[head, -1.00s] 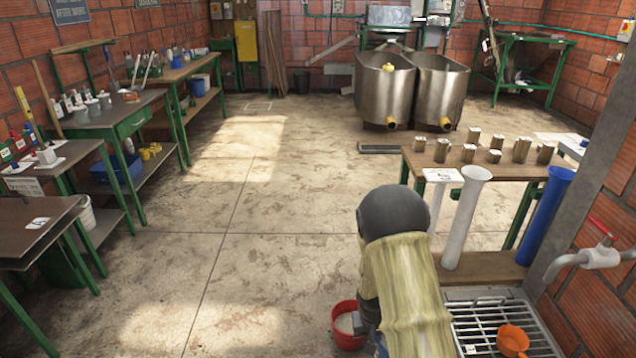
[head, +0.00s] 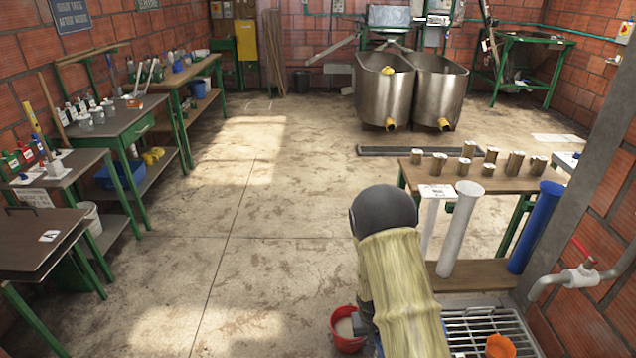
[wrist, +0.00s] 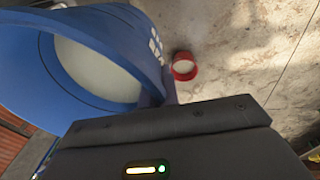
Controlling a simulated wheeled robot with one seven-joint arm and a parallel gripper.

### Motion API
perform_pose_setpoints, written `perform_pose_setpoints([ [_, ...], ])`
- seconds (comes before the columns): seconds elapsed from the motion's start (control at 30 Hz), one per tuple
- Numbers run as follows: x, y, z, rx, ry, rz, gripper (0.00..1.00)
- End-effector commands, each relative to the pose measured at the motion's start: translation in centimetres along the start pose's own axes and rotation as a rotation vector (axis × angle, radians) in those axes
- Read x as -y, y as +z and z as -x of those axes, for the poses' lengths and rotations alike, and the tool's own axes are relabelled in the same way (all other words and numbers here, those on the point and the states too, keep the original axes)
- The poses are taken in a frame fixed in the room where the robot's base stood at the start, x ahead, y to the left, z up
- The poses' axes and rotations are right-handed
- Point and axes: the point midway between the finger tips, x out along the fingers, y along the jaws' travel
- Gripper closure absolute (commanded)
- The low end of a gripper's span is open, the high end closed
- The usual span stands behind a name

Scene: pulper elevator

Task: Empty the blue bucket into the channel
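The blue bucket (wrist: 128,22) fills the upper left of the wrist view, very close to the camera. A pale whitish content (wrist: 95,68) shows inside it. My gripper (wrist: 167,88) is at the bucket's wall and appears shut on it; the fingertips are mostly hidden. In the head view my arm hides the gripper and nearly all of the bucket; only a sliver of blue shows at the bottom edge. A long dark channel strip (head: 470,151) lies in the floor in front of two steel tanks, partly behind the table with the wooden pieces.
A red bucket (head: 346,330) with pale content stands on the floor beside my arm. A metal grate (head: 480,325) with an orange jug (head: 500,346) is at right. A table (head: 500,178) with white and blue tubes stands between. The floor at centre-left is clear.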

Motion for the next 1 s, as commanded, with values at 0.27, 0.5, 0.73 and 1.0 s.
perform_pose_setpoints([
  [0.27, -0.5, -0.1, 2.9, -0.002, 0.001, 0.0, 1.0],
  [0.5, -0.7, -0.1, 4.0, -0.002, 0.001, 0.0, 1.0],
  [0.73, -0.7, -0.1, 4.0, -0.002, 0.001, 0.0, 1.0],
  [1.0, -0.7, -0.1, 4.0, -0.002, 0.001, 0.001, 1.0],
])
